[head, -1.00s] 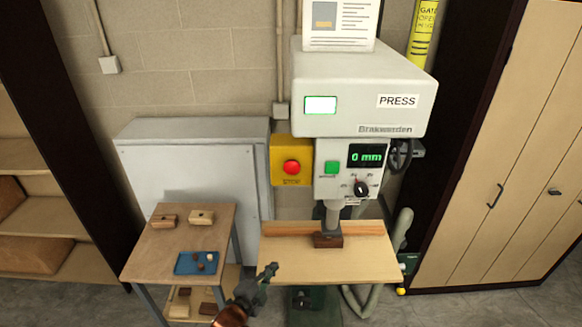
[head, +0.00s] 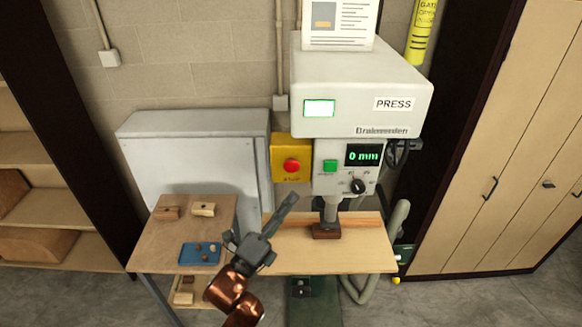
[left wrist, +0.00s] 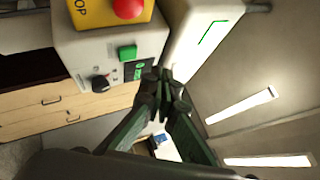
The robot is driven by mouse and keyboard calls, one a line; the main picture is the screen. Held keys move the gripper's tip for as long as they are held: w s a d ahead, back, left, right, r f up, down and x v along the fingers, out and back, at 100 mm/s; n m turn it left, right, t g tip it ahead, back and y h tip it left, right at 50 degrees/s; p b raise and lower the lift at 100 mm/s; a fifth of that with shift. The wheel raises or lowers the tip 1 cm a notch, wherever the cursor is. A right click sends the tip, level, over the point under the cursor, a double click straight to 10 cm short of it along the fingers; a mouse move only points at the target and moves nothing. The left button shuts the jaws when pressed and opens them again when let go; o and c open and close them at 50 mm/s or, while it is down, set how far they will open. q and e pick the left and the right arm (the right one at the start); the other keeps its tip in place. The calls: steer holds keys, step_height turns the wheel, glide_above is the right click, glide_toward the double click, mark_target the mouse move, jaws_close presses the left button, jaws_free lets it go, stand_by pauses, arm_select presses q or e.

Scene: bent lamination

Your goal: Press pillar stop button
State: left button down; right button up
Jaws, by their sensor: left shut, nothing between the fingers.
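The red stop button (head: 291,166) sits on a yellow box on the left side of the press (head: 352,95). In the left wrist view the red button (left wrist: 128,8) shows at the top edge on its yellow plate, partly cut off. My left gripper (head: 290,200) is shut and empty, its fingertips raised below the yellow box and apart from the button. In the left wrist view the shut fingertips (left wrist: 165,75) show in front of the press panel. My right gripper is not in view.
A green button (head: 330,166), a black knob (head: 358,187) and a "0 mm" display are right of the stop box. A press table (head: 330,258) lies below. A side table (head: 165,240) with wooden blocks and a blue tray (head: 200,254) stands left.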

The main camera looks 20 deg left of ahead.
arm_select(q)
glide_toward(292, 165)
steer(key=shift+w+d+r, duration=1.25)
steer(key=shift+w+d, duration=0.8)
steer(key=shift+b, duration=0.4)
steer(key=shift+w, duration=0.15)
steer(key=shift+w+a, duration=0.1)
steer(key=shift+w, duration=0.2)
